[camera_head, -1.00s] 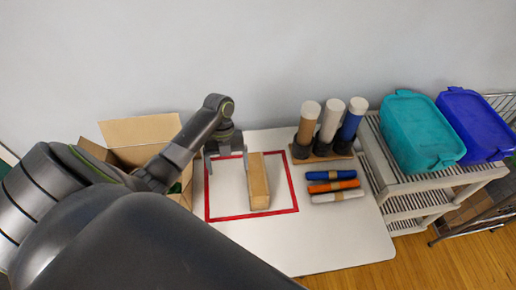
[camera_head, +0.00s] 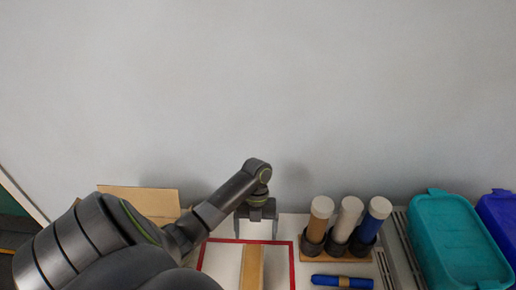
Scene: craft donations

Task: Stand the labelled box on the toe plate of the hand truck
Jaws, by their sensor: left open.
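A long tan box (camera_head: 251,270) lies on the white table inside a red outline (camera_head: 292,265). Its near end is cut off by the bottom of the picture, and I see no label on it. My left gripper (camera_head: 256,232) is open and empty at the far end of this box, with one finger to each side of its line. I cannot tell whether the fingers touch it. The hand truck and its toe plate are not in view. My right gripper is not in view.
An open cardboard carton (camera_head: 140,198) stands at the left, partly behind my left arm. Three upright rolls (camera_head: 346,218) stand in dark cups to the right, with a blue roll (camera_head: 342,282) lying before them. A teal bin (camera_head: 455,240) and a blue bin (camera_head: 500,215) are farther right.

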